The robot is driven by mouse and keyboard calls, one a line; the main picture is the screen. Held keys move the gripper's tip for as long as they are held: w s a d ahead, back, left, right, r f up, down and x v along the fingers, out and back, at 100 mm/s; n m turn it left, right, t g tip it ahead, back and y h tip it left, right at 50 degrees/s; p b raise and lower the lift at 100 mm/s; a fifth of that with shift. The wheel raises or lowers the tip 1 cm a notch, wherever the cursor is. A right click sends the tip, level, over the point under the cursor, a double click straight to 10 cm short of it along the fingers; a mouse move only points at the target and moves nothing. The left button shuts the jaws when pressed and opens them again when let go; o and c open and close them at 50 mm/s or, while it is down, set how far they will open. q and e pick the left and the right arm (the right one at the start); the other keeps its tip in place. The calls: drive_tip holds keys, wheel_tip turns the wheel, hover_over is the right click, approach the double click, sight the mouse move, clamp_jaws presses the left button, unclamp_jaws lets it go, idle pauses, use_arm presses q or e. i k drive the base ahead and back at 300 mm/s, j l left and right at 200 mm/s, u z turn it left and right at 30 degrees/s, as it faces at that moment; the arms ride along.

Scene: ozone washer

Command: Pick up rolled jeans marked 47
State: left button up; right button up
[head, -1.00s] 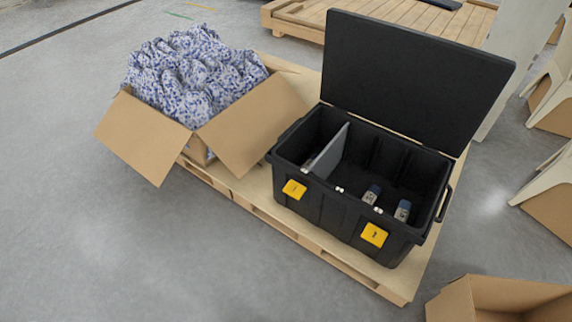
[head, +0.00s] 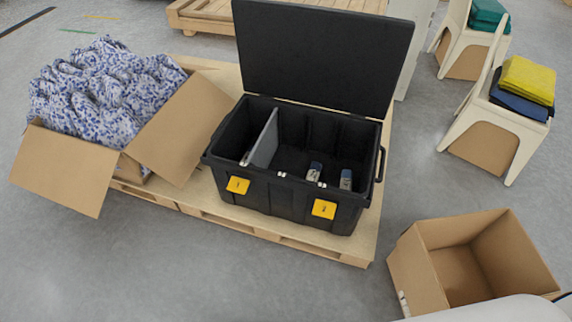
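The black box (head: 285,197) stands with its lid (head: 320,55) raised on a wooden pallet. Inside it are a grey divider (head: 263,138) and two small dark-blue rolled items with pale labels, a left one (head: 315,171) and a right one (head: 346,179). The labels are too small to read, so I cannot tell whether either is marked 47. Neither gripper shows in the head view. A pale rounded part at the bottom right appears to be my own arm.
An open carton (head: 95,165) full of blue-and-white patterned cloth (head: 103,88) sits left on the pallet (head: 262,234). An empty open carton (head: 420,275) is at lower right. Chairs (head: 480,125) at right hold folded yellow cloth (head: 527,78) and green cloth (head: 488,15). Front-left floor is clear.

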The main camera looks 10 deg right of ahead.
sight(346, 181)
drive_tip(key=i+j+z, duration=0.1)
drive_tip(key=i, duration=0.35)
drive_tip(key=i+j+z, duration=0.1)
drive_tip(key=i, duration=0.4)
